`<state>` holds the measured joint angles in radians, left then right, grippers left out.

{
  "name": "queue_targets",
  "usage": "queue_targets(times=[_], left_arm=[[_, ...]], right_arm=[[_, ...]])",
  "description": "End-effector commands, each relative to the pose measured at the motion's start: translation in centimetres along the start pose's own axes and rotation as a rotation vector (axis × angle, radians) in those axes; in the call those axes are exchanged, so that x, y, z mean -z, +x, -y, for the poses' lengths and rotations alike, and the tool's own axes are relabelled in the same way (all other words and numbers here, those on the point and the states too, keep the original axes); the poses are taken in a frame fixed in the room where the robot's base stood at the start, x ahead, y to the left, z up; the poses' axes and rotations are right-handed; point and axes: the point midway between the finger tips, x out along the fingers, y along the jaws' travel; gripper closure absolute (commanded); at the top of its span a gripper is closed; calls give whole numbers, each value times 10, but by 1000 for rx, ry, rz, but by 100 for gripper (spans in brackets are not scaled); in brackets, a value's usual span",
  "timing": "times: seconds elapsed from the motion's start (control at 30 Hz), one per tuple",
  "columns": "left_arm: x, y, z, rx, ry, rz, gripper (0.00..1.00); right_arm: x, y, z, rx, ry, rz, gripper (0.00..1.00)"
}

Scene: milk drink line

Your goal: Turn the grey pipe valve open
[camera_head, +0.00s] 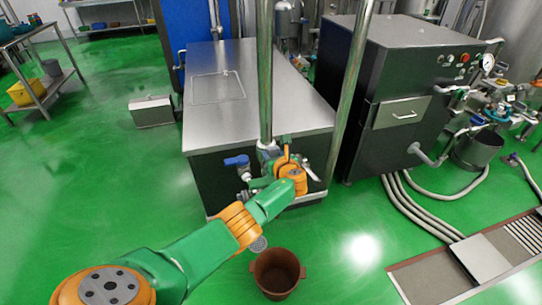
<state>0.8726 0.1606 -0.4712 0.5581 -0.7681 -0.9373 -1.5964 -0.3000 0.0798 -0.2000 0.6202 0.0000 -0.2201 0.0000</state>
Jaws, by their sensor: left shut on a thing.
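The grey pipe valve (308,170) is on the low pipework at the front of the dark steel-topped cabinet. Only a small metal part of it shows beside my wrist. My left arm reaches in from the lower left, and my left gripper (284,146) is at the valve, shut on it. The wrist and fingers hide most of the valve, so its exact angle is not clear. My right gripper is out of view.
A blue-handled valve (237,161) is just left of my gripper. A vertical steel pipe (265,80) rises behind it, and another slanted pipe (350,90) stands right. A brown bucket (277,273) sits on the green floor below. A dark machine (385,90) stands right.

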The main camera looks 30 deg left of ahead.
Motion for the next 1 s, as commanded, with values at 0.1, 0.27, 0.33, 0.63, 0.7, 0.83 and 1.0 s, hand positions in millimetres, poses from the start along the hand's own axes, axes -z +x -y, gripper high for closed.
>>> queue_targets(times=[0.1,0.27,0.33,0.63,0.7,0.83,1.0], left_arm=[[3,0,0,-8,16,-5,100],[3,0,1,-10,24,-6,100],[3,0,1,-11,25,-6,100],[3,0,0,-10,24,-5,28],[2,0,1,-10,23,-5,22],[2,0,1,-9,21,-3,22],[-2,-6,1,-8,22,-3,22]], right_arm=[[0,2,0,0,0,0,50],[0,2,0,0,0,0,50],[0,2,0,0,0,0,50],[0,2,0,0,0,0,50],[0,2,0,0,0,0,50],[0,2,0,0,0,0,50],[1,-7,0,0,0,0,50]])
